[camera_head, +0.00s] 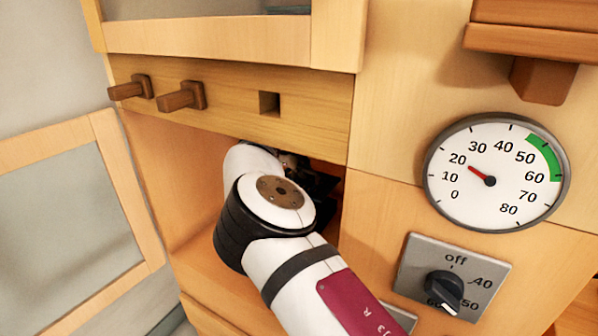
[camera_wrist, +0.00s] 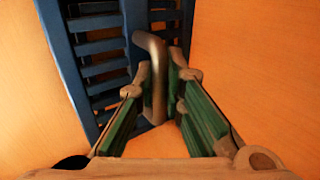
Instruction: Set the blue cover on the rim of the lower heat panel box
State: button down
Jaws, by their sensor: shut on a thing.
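The blue slatted cover (camera_wrist: 103,67) fills the upper left and top middle of the wrist view, and its bent metal handle (camera_wrist: 158,85) stands up between my fingers. My gripper (camera_wrist: 157,72), with green finger pads, is shut on this handle. Orange wooden surfaces lie on both sides of the cover. I cannot tell whether the cover touches anything beneath it, and the heat panel box and its rim cannot be made out. In the head view my arm reaches into the open lower compartment (camera_head: 175,205), and the arm and shadow hide my gripper and the cover.
A wooden rail with two pegs (camera_head: 182,97) and a square hole runs just above my arm. An open glazed door (camera_head: 70,215) stands at the left. A round dial (camera_head: 497,172) with its needle near 20 and a control knob (camera_head: 444,287) are on the right wall.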

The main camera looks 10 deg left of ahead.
jog(key=shift+f+b, duration=1.75)
jog(key=shift+f, duration=1.7)
jog(key=c, duration=1.6)
grip_release()
jog(key=shift+s, duration=0.1)
